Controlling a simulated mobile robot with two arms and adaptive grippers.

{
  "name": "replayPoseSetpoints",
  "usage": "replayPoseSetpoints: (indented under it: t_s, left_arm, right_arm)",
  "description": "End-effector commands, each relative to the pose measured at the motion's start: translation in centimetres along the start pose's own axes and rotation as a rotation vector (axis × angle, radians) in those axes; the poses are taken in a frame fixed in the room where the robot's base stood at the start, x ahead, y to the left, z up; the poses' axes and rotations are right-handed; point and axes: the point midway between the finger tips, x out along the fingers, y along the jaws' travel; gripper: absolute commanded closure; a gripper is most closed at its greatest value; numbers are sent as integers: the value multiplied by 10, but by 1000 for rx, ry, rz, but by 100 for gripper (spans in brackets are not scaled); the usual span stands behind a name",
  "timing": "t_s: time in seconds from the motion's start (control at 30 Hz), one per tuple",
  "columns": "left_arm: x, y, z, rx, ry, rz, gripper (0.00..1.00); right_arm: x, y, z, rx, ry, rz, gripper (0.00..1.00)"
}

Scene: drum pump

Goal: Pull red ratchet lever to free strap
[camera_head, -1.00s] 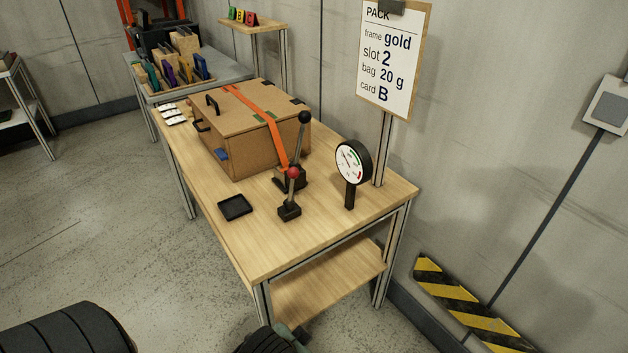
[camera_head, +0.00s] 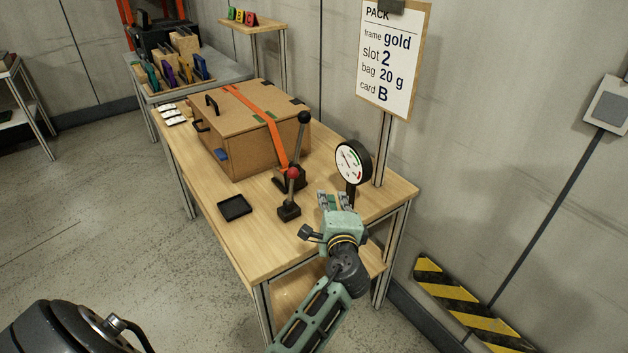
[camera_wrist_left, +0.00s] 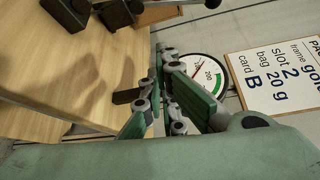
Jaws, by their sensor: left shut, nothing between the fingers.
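A short lever with a red knob (camera_head: 291,190) stands upright on a black base at the front of the wooden table. Close behind it is a taller lever with a black knob (camera_head: 300,140). An orange strap (camera_head: 270,125) runs over a brown box (camera_head: 235,148) and down to the black base of the taller lever. My left gripper (camera_head: 335,203) is shut and empty above the table's front right, right of the red-knobbed lever and apart from it. In the left wrist view its fingers (camera_wrist_left: 165,98) are in front of the gauge; both lever bases show at top left. My right gripper is out of view.
A round gauge (camera_head: 352,161) on a post stands just behind my left gripper. A PACK sign (camera_head: 393,60) stands behind it on a pole. A black tray (camera_head: 234,206) lies left of the red-knobbed lever.

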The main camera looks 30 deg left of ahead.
Motion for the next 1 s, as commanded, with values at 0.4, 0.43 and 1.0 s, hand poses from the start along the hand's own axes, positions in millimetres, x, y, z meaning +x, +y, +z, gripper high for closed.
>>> replayPoseSetpoints:
  t_s: [0.4, 0.43, 1.0]
  left_arm:
    - [6, -1, 0, 3, -1, -3, 100]
    - [9, -2, 0, 2, -1, -3, 100]
    - [98, -4, 10, 3, -2, 1, 100]
  right_arm:
    - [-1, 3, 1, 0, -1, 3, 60]
    - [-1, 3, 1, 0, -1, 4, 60]
    - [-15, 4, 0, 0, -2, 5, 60]
